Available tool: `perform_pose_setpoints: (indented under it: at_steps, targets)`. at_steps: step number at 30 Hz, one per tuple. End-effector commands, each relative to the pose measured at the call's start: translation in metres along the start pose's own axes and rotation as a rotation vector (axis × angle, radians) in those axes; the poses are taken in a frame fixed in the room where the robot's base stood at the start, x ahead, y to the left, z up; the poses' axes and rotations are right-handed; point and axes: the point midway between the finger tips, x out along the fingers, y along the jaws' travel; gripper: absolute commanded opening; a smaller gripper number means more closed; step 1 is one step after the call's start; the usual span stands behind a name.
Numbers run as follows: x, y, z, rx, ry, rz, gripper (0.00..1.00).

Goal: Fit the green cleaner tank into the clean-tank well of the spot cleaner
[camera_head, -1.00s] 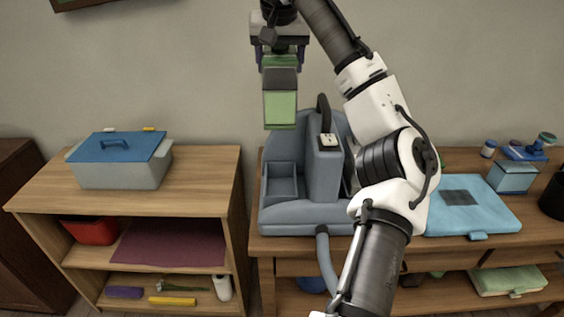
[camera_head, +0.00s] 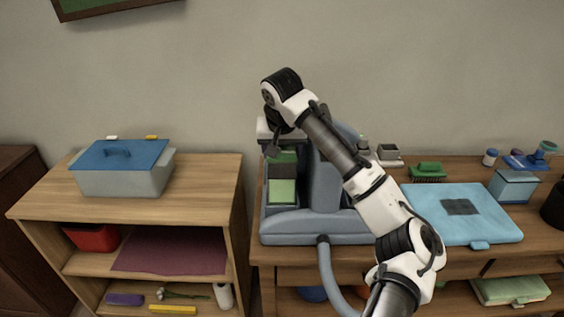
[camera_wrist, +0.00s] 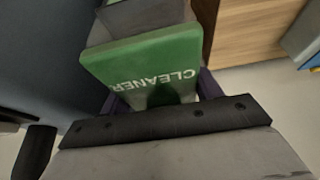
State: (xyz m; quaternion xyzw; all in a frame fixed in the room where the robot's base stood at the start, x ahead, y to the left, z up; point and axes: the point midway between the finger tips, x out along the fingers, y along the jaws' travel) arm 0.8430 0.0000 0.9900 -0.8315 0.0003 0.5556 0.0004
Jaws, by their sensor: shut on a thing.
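The green cleaner tank (camera_head: 282,190) is upright at the left side of the grey-blue spot cleaner (camera_head: 325,180). Its lower part is down inside the left well (camera_head: 281,209), whose front wall hides the tank's bottom, so I cannot tell whether it is fully seated. My gripper (camera_head: 283,148) is above the tank, shut on its top. In the wrist view the tank's green face (camera_wrist: 150,72) with the word CLEANER fills the middle, between my fingers.
The cleaner's tall central body stands just right of the tank, and its hose hangs in front. A light blue case (camera_head: 462,215) lies to the right, with a green brush (camera_head: 428,171) behind. A lidded grey bin (camera_head: 122,170) stands on the left shelf unit, across a narrow gap.

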Motion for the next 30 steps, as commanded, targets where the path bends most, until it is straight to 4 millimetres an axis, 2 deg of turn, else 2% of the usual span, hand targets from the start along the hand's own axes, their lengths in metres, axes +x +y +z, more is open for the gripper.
perform_pose_setpoints:
  at_steps: [9, 19, 20, 25, 30]
  targets:
    - [0.034, 0.000, 0.015, -0.001, 0.001, 0.000, 0.05]
    - [0.037, 0.000, 0.016, -0.001, 0.001, -0.001, 0.05]
    - [0.038, 0.000, 0.016, -0.001, -0.001, -0.001, 0.65]
    - [0.038, 0.000, 0.016, -0.001, -0.001, 0.000, 0.85]
    - [0.038, 0.000, 0.016, -0.001, -0.001, 0.000, 0.85]
